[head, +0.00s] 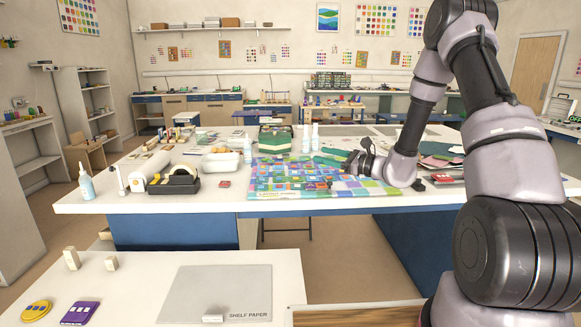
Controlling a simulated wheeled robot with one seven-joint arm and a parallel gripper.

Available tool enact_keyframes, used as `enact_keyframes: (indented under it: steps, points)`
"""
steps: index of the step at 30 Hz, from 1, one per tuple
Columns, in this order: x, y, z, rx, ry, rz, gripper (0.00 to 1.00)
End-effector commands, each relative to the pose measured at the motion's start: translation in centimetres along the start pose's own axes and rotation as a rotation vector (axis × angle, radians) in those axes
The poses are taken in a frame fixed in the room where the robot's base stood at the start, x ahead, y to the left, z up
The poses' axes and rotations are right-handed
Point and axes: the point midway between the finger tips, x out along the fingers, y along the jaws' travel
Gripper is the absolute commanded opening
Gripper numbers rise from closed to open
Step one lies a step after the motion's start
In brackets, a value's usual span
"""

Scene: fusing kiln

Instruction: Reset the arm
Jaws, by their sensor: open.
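My arm comes in from the right and bends down to the big white table (75,205). My gripper (349,165) is low over the colourful patterned mat (290,188) and points left. It is small here, and I see nothing held between its open fingers. A green piece (330,157) lies just left of it; I cannot tell if they touch.
White bottles (306,138), a tape dispenser (173,180) and a white tub (222,161) stand on the table. A nearer table holds shelf paper (218,290), a yellow disc (37,311) and a purple piece (80,313). Floor shows between the tables.

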Motion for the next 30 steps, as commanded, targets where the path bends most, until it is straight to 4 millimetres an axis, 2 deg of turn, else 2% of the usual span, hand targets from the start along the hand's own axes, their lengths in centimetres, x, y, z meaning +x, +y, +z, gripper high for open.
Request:
enact_keyframes:
  steps: [1,3,8,12,16,21,25,30]
  points:
    - [0.1,1.2,3.1,-0.061,-0.002,0.083,0.57]
    - [-0.2,3.2,6.3,-0.138,0.008,0.195,0.57]
    - [-2.2,7.8,12.2,-0.328,0.064,0.431,0.57]
    - [-5.2,11.2,15.8,-0.513,0.146,0.606,0.57]
    - [-8.7,13.7,18.2,-0.699,0.244,0.740,0.57]
    - [-13.8,15.4,20.4,-0.956,0.403,0.863,0.57]
    - [-17.8,15.7,21.9,-1.159,0.540,0.916,0.57]
    - [-22.7,15.2,24.0,-1.418,0.724,0.930,0.57]
